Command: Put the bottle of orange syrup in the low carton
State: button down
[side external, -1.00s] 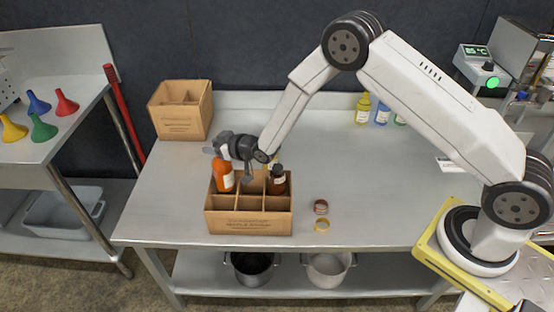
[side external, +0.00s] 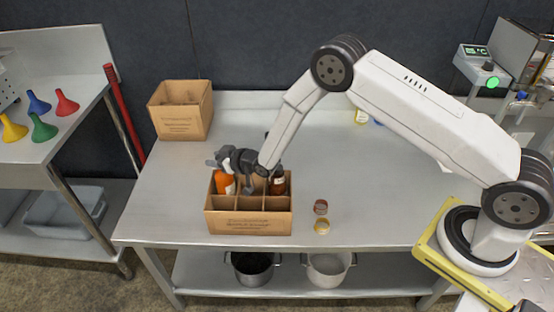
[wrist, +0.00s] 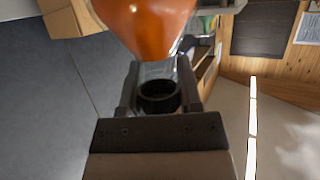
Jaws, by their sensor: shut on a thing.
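The bottle of orange syrup (side external: 225,183) stands upright in the back left compartment of the low carton (side external: 249,225), its lower part hidden by the carton walls. My gripper (side external: 216,163) is at the top of this bottle, shut on its neck. In the wrist view the orange bottle (wrist: 146,22) fills the top, and its clear neck and dark ring lie between the fingers of my gripper (wrist: 158,90). I cannot tell whether the bottle touches the carton floor. A dark brown bottle (side external: 277,185) stands in the back right compartment.
A taller carton (side external: 180,125) stands at the back left of the steel table. A brown lid (side external: 320,207) and a yellow ring (side external: 322,227) lie right of the low carton. Small bottles stand at the back, partly behind my arm. The table's middle right is clear.

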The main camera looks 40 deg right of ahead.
jog(key=shift+w+f, duration=0.1)
jog(key=shift+f, duration=0.4)
dwell(0.3)
jog(key=shift+c, duration=1.4)
grip_release()
jog(key=shift+f, duration=0.1)
jog(key=shift+r, duration=0.65)
jog(key=v, duration=1.2)
jog(key=shift+d, duration=0.1)
